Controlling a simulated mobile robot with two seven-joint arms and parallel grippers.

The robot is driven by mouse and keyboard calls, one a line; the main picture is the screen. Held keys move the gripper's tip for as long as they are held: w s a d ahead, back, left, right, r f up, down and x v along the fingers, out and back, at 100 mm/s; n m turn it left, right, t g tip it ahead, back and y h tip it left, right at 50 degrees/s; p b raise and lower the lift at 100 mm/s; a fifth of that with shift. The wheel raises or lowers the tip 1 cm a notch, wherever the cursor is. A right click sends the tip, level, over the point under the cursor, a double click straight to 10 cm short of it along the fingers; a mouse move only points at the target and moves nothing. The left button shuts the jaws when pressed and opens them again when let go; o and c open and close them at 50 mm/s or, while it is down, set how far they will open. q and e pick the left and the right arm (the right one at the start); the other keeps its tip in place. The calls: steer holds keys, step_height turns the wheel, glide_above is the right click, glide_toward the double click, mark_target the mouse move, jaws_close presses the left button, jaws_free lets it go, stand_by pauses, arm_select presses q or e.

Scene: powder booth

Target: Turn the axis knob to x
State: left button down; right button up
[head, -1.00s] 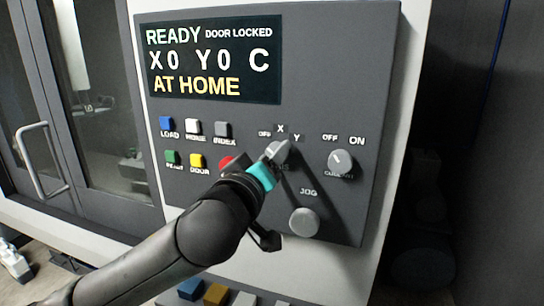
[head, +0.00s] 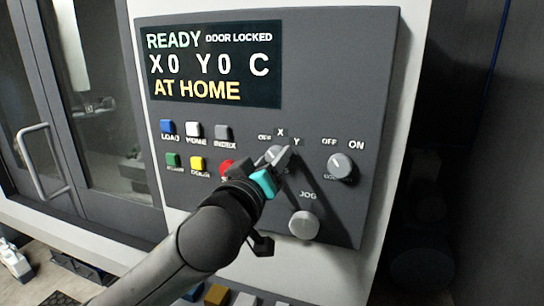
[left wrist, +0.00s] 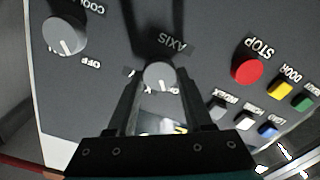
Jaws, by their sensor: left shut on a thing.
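The grey axis knob (head: 272,152) sits on the dark panel (head: 350,70), under the labels OFF, X and Y in the head view. My left gripper (head: 280,162) is shut on it, its fingers partly covering it. In the left wrist view the axis knob (left wrist: 160,74) lies between the two fingertips, below the upside-down AXIS label. The display (head: 212,65) reads READY, DOOR LOCKED, X0 Y0 C, AT HOME. My right gripper is out of view.
The coolant knob (head: 341,166) is right of the axis knob, and the jog knob (head: 304,224) is below. The red stop button (head: 227,168) and several coloured buttons are to the left, close to my gripper. A glass door with a handle (head: 42,160) stands at far left.

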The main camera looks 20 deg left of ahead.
arm_select(q)
steer(key=m+p, duration=0.2)
steer(key=m, duration=0.2)
steer(key=shift+p, duration=0.3)
steer(key=shift+d+m+p, duration=0.1)
steer(key=shift+m+p, duration=1.1)
steer(key=shift+m, duration=0.8)
steer(key=shift+c, duration=1.4)
jaws_free()
